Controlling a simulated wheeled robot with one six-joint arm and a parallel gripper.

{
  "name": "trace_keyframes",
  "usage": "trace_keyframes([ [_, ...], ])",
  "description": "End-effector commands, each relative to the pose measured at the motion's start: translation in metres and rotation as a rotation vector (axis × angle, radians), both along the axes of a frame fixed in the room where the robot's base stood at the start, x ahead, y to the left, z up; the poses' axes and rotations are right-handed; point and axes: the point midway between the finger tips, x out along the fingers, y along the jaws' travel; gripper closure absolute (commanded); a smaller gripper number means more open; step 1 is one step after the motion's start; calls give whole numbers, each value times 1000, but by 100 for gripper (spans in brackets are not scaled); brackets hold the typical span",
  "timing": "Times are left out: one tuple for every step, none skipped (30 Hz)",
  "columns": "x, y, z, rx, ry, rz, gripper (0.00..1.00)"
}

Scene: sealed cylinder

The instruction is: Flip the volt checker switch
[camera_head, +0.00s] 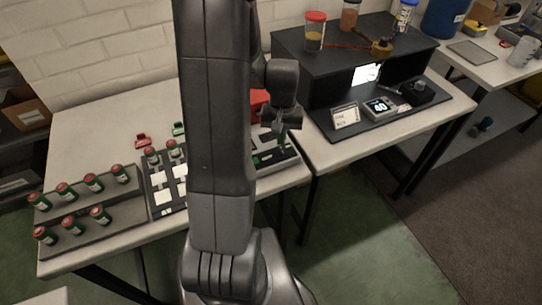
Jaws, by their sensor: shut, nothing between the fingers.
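My gripper (281,130) is seen from behind and above, shut and empty, pointing down over the right end of the left white table. Below it, a grey device (287,158) with a dark and green top sits on that table, partly hidden by my arm and gripper. This may be the volt checker, but no label on it is readable. I cannot make out its switch or its position, nor whether my fingertips touch the device.
Several green cylinders with red caps (93,182) stand in a grey rack (128,211) at the left. A dark panel with white labels (160,206) adjoins it. A red object (258,103) is behind my gripper.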

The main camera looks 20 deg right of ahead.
Motion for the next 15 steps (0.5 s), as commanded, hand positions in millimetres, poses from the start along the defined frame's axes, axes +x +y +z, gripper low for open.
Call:
trace_keyframes([
  [0, 0, 0, 0, 0, 0, 100],
  [0, 0, -1, 0, 0, 0, 100],
  [0, 0, -1, 0, 0, 0, 100],
  [0, 0, -2, 0, 0, 0, 100],
  [0, 0, -2, 0, 0, 0, 100],
  [0, 0, -3, 0, 0, 0, 100],
  [0, 0, -3, 0, 0, 0, 100],
  [0, 0, -4, 0, 0, 0, 100],
  [0, 0, -5, 0, 0, 0, 100],
  [0, 0, -5, 0, 0, 0, 100],
  [0, 0, -5, 0, 0, 0, 100],
  [0, 0, -6, 0, 0, 0, 100],
  [0, 0, -7, 0, 0, 0, 100],
  [0, 0, -7, 0, 0, 0, 100],
  [0, 0, -8, 0, 1, 0, 100],
])
